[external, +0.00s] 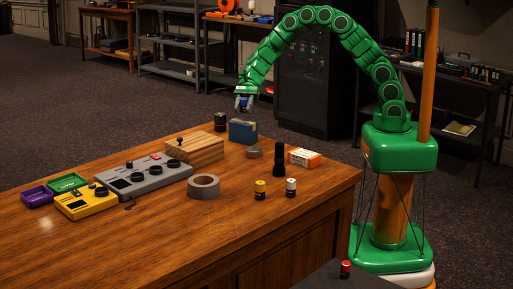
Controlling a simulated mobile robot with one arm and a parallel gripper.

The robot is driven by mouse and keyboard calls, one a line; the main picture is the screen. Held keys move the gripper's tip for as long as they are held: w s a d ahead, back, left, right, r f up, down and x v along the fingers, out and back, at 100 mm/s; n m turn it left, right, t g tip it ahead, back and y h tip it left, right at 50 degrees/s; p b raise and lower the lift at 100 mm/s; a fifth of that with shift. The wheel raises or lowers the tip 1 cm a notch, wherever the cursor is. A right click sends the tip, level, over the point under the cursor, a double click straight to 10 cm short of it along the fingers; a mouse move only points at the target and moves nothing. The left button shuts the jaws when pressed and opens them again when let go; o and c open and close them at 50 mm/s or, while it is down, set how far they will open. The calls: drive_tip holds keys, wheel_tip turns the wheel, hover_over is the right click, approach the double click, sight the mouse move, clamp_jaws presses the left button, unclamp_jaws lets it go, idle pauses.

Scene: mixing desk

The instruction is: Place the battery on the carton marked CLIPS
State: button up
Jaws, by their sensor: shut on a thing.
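My gripper (243,103) is at the far side of the wooden desk, above a blue carton (243,131) and apart from it. It is shut on a small dark thing, too small and covered to identify surely. A yellow-and-black battery (260,190) and a white-and-black battery (291,187) stand upright near the desk's right end. A red-topped battery (346,269) stands on a dark surface in front. An orange-and-white carton (304,158) lies at the right edge. I cannot read CLIPS on either carton.
A black flashlight-like cylinder (279,159) stands left of the orange-and-white carton. A dark canister (220,122), a wooden block (195,149), a flat grey round thing (254,152) and a tape roll (204,186) are nearby. Grey and yellow control boxes fill the left. The desk's front is clear.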

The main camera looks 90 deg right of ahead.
sight(242, 123)
drive_tip(key=shift+w+f, duration=0.2)
drive_tip(key=shift+f, duration=1.5)
drive_tip(key=shift+f, duration=0.15)
drive_tip(key=o, duration=1.1)
drive_tip(key=shift+o, duration=0.2)
